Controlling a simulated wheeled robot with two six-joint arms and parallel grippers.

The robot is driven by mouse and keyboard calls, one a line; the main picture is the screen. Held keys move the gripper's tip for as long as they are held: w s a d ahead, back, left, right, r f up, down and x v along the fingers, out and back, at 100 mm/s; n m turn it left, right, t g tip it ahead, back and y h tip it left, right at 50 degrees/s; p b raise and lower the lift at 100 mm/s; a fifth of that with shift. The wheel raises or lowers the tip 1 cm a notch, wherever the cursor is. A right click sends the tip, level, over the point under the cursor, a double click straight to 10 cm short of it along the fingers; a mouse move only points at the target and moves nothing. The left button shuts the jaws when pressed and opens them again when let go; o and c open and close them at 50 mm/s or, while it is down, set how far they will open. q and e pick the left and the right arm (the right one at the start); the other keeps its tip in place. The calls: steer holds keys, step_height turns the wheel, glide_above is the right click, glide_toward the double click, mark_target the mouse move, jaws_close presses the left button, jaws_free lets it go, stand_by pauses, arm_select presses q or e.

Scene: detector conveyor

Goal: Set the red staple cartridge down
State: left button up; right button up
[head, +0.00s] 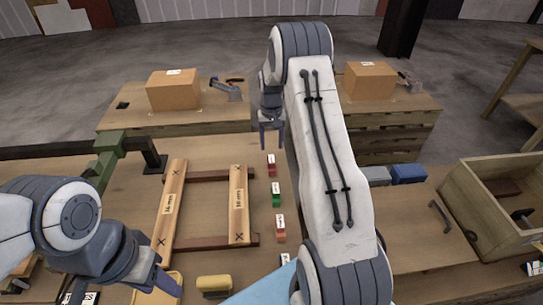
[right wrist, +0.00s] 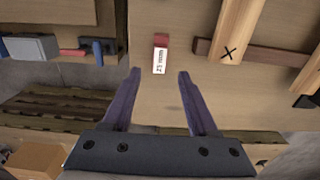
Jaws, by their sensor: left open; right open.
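The red staple cartridge (head: 272,171) lies on the workbench at the far end of a column of coloured cartridges. It bears a white label and also shows in the right wrist view (right wrist: 161,39), just beyond the fingertips. My right gripper (head: 271,146) is open and empty, a little behind the red cartridge in the head view.
Green (head: 277,201) and orange (head: 280,237) cartridges lie nearer in the column. A wooden frame with marked slats (head: 239,204) stands left of them. A yellow tool (head: 213,284) lies near my left gripper. Cardboard boxes (head: 173,91) stand behind. An open wooden crate (head: 480,205) is at right.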

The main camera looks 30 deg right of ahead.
step_height(320, 180, up, 5)
steer(key=s+a+r+n, duration=0.2)
steer(key=s+a+r, duration=0.1)
steer(key=a, duration=0.5)
steer(key=s+a+r+n, duration=0.2)
steer(key=s+a+r, duration=0.1)
steer(key=a, duration=0.5)
steer(key=s+a+r+n, duration=0.2)
steer(key=s+a+r, duration=0.15)
steer(key=a, duration=0.45)
steer(key=s+a+n, duration=0.3)
steer(key=s+a, duration=0.1)
steer(key=s, duration=0.8)
steer(key=s+a+n+y, duration=0.1)
steer(key=s+a+n, duration=0.2)
steer(key=s, duration=0.9)
steer(key=shift+s+a+n+b, duration=0.15)
steer(key=shift+a+n+b, duration=0.15)
steer(key=shift+a, duration=0.1)
steer(key=shift+s, duration=0.1)
